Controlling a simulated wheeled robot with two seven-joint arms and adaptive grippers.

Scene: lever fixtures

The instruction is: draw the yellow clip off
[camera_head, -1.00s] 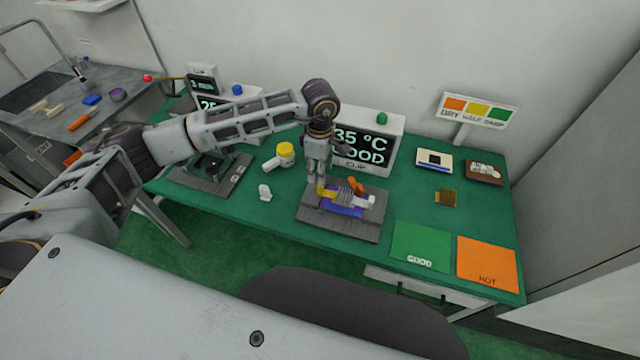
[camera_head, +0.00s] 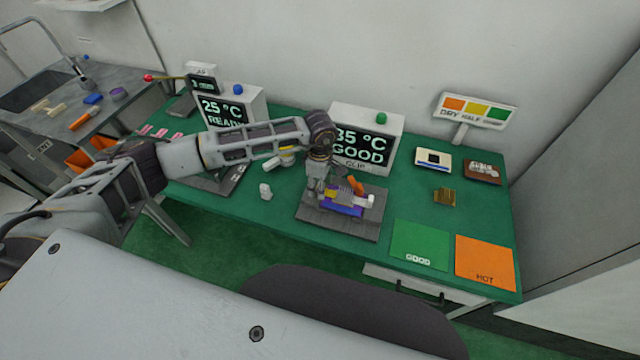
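A fixture with a grey base plate (camera_head: 340,223) stands on the green table. A small yellow piece, apparently the yellow clip (camera_head: 330,195), shows at the fixture's left side, partly hidden. My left gripper (camera_head: 315,197) points down just left of the yellow piece, low over the base plate. Its fingertips are too small to tell whether they are open or shut, or whether they touch the yellow piece. My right gripper is not in view.
Behind the fixture stands a display box reading 35 °C GOOD (camera_head: 362,146). Another display (camera_head: 221,113) is at the left. A small white piece (camera_head: 265,191) lies left of the fixture. Green (camera_head: 420,243) and orange (camera_head: 486,262) mats lie to the right.

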